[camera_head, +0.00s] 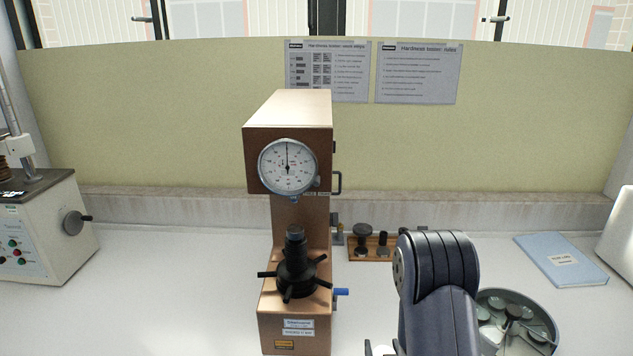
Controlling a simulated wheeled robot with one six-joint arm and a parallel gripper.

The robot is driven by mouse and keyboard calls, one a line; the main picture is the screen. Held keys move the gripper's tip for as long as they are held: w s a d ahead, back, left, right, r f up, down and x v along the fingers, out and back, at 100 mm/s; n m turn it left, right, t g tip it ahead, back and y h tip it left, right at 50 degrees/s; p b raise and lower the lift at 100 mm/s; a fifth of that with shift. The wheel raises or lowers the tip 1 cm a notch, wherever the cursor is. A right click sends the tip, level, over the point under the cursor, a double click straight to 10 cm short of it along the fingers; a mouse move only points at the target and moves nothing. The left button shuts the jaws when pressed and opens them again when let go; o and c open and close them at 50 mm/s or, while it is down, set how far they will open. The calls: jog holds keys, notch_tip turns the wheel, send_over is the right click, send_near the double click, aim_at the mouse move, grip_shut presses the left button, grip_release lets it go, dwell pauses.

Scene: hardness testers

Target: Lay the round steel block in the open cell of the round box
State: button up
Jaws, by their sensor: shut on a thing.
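The round box (518,294) stands on the bench at the lower right. It is a grey round tray with dividers, and several pale round blocks (526,312) lie in its cells. My arm hides its left side, and I cannot tell which cell is open. My dark arm rises in front of the box from the bottom edge. I cannot make out a separate round steel block outside the box.
A brown hardness tester (290,140) with a dial stands at the centre. Behind my arm is a wooden rack (370,250) with dark parts. A blue folder (562,260) lies at the right. Another grey machine (45,235) stands at the left. White bench between the machines is clear.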

jog(key=shift+s+f, duration=0.25)
jog(key=shift+f, duration=0.45)
jog(key=shift+s+f, duration=0.25)
jog(key=shift+f, duration=0.5)
jog(key=shift+s+f, duration=0.25)
jog(key=shift+f, duration=0.45)
jog(key=shift+r, duration=0.1)
